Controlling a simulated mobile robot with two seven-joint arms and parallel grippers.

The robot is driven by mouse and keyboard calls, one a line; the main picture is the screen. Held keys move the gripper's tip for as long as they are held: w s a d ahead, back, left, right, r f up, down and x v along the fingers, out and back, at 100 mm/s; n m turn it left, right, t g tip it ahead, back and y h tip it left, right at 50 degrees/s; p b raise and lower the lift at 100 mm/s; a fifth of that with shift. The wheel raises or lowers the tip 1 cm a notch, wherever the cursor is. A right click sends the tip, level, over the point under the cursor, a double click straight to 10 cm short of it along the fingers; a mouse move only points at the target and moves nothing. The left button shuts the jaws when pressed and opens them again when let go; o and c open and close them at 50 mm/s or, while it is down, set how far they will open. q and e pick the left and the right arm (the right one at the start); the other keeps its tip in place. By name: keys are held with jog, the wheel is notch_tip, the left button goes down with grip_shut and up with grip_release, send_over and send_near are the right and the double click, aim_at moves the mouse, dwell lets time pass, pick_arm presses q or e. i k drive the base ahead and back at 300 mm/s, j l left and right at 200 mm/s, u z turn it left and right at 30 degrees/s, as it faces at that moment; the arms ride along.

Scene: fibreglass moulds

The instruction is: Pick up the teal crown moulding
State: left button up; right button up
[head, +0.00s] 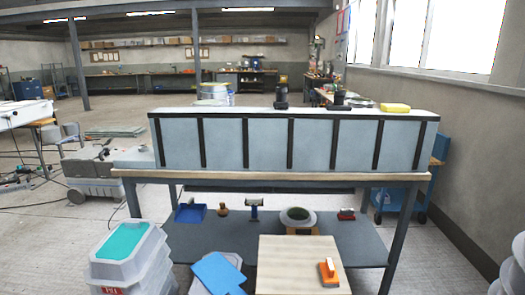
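I cannot make out a teal crown moulding for certain. The one clearly teal thing is a flat teal surface (122,241) in the top of a stack of pale bins at the lower left; I cannot tell what it is. A long pale blue-grey mould (268,144) with black upright ribs stands along the workbench (262,176). Neither of my grippers shows in the head view.
A yellow block (395,108) and dark tools (281,96) sit on the mould's top. The lower shelf (250,236) holds a blue dustpan (190,213) and small tools. In front, a wooden board (295,265) carries an orange-handled tool (328,272). Open floor lies to the left.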

aim_at(122, 259)
jog(key=i+j+u, duration=0.5)
jog(key=j+u, duration=0.2)
jog(key=i+j+u, duration=0.15)
jog(key=u, duration=0.2)
jog(key=i+j+u, duration=0.2)
jog(key=u, duration=0.2)
jog(key=i+u, duration=0.35)
jog(key=i+j+u, duration=0.25)
jog(key=i+u, duration=0.2)
jog(key=i+j+u, duration=0.1)
jog(key=i+u, duration=0.3)
jog(key=i+z, duration=0.4)
jog(key=i, duration=0.15)
jog(key=i+j+z, duration=0.15)
jog(key=i+z, duration=0.25)
jog(key=i, duration=0.15)
jog(key=i+z, duration=0.2)
jog(key=z, duration=0.2)
jog(key=i+z, duration=0.2)
jog(key=z, duration=0.2)
jog(key=i+j+z, duration=0.15)
jog(key=z, duration=0.25)
jog(key=i+j+z, duration=0.1)
jog(key=z, duration=0.3)
jog(key=i+j+z, duration=0.15)
jog(key=z, duration=0.25)
jog(key=i+j+z, duration=0.2)
jog(key=z, duration=0.2)
